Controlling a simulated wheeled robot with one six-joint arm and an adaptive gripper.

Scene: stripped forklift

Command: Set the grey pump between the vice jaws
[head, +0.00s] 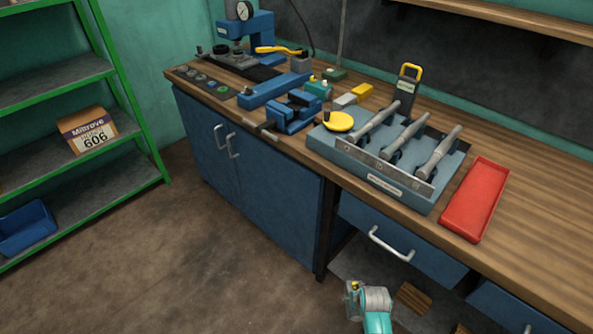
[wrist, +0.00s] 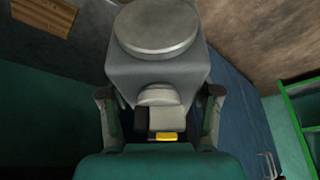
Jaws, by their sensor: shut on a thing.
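The grey pump (wrist: 155,75) fills the upper middle of the wrist view, a blocky body with a round disc-like end and a narrower neck towards me. My gripper (wrist: 160,95) has a finger on each side of it and is shut on it. A small yellow part shows at the near end, between the fingers. In the head view the blue vice (head: 291,115) stands at the bench's front edge, and I see nothing held in its jaws. Part of my arm shows low in the head view, well below and right of the vice; the pump is not clear there.
On the bench (head: 540,215), a rack (head: 420,198) with several grey cylinders, a yellow disc (head: 338,121) and a red tray (head: 474,200) stand right of the vice. A blue press (head: 262,27) is behind it. Green shelving (head: 140,100) is at the left; the floor between is clear.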

